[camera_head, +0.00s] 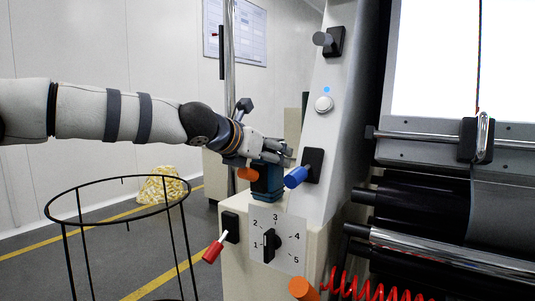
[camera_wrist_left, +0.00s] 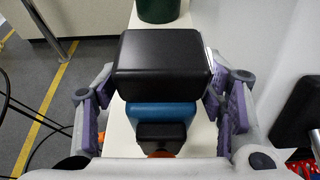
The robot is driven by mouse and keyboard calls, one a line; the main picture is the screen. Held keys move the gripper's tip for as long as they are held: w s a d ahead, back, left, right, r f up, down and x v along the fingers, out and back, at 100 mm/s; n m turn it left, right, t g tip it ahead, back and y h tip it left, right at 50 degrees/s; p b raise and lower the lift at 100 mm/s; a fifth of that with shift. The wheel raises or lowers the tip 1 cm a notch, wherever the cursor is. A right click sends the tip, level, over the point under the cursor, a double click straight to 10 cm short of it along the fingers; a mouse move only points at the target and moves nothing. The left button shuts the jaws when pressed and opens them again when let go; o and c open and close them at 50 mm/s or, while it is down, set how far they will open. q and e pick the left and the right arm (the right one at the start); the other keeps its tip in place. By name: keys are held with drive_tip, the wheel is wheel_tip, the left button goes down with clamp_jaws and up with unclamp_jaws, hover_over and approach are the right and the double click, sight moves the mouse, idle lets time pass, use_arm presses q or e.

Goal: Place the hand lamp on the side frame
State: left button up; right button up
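The hand lamp (camera_head: 267,182) is a boxy blue and black body at the cream side frame (camera_head: 318,185), just above the ledge behind the numbered dial. Whether its base touches the ledge is unclear. In the left wrist view the lamp (camera_wrist_left: 160,60) shows a broad black top, a blue part below and a bit of orange. My left gripper (camera_head: 274,155) is over the lamp from the left. In the left wrist view its purple-padded fingers (camera_wrist_left: 160,92) lie against both sides of the black top, so it appears shut on the lamp. My right gripper is not in view.
A blue knob (camera_head: 296,177) sticks out close beside the lamp. Below are a dial (camera_head: 270,246), a red-handled lever (camera_head: 212,251) and an orange knob (camera_head: 303,288). Dark rollers (camera_head: 410,212) and a red coiled cable are at right. A black wire hoop stand (camera_head: 76,222) stands at left.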

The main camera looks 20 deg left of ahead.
use_arm(q)
drive_tip(key=shift+r, duration=0.15)
drive_tip(key=v, duration=1.2)
